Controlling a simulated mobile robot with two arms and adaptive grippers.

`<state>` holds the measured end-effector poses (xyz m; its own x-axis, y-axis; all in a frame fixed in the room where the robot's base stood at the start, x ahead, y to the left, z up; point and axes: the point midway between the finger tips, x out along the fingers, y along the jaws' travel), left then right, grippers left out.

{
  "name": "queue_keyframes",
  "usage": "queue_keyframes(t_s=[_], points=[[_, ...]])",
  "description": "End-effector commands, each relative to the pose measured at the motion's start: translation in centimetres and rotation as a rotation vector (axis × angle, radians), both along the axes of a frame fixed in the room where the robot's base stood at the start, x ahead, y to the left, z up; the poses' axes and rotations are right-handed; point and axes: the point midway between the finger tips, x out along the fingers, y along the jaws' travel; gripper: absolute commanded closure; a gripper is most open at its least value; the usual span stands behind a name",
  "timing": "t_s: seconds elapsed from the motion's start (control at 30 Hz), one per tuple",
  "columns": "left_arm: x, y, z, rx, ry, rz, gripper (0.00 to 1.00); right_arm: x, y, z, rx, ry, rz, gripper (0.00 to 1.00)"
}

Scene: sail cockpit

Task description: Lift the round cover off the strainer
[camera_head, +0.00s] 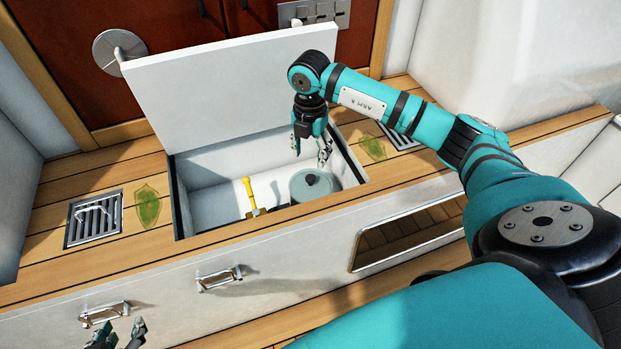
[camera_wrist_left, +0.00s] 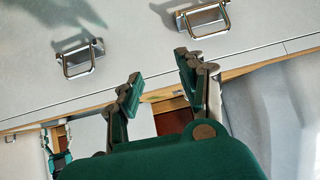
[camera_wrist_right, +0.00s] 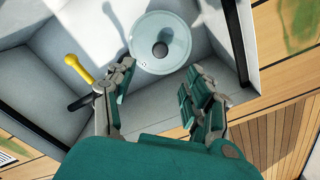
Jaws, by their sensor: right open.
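The round cover (camera_head: 300,185) is pale grey-green with a dark knob in its middle. It lies on the strainer inside the open locker, at the right end; the strainer's body is mostly hidden beneath it. In the right wrist view the cover (camera_wrist_right: 145,37) shows from above, just beyond the fingertips. My right gripper (camera_head: 310,154) is open and empty, pointing down over the cover, apart from it as far as I can tell. My left gripper (camera_head: 117,338) is at the bottom left edge, in front of the locker. Its fingers are apart and empty in the left wrist view (camera_wrist_left: 160,68).
The locker's white lid (camera_head: 220,90) stands open behind. A yellow-handled tool (camera_head: 248,190) is left of the strainer. Walls enclose the opening closely on the right. Metal latches (camera_head: 218,278) stick out of the front panel. A drain grate (camera_head: 94,219) is at left.

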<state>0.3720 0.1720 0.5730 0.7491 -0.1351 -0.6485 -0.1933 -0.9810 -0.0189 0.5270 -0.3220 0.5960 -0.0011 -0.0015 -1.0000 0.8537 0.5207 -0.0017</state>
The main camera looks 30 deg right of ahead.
Motion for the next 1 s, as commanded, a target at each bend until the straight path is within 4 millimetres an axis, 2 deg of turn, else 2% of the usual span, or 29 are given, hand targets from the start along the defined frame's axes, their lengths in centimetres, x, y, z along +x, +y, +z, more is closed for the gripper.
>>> queue_keyframes(t_s=[0.03,0.1,0.3,0.57,0.8,1.0], points=[[0.8,-0.3,0.4,-0.011,-0.052,-0.004,0.60,-0.1,0.0,-1.2,0.001,0.003,0.000,0.47],[1.8,-0.8,1.4,-0.029,-0.126,-0.010,0.60,-0.1,0.1,-2.3,0.002,0.002,0.001,0.47],[3.7,-1.7,4.1,-0.069,-0.296,-0.022,0.60,0.0,0.0,-4.6,0.002,0.000,0.001,0.47],[4.6,-2.1,5.8,-0.092,-0.392,-0.027,0.60,0.0,0.0,-5.8,0.002,0.001,0.002,0.47],[5.9,-3.1,9.9,-0.152,-0.636,-0.043,0.60,0.2,-0.2,-8.4,0.002,0.000,0.002,0.47],[6.0,-3.6,12.9,-0.192,-0.795,-0.052,0.60,0.2,-0.3,-10.2,0.002,0.000,0.001,0.47]])
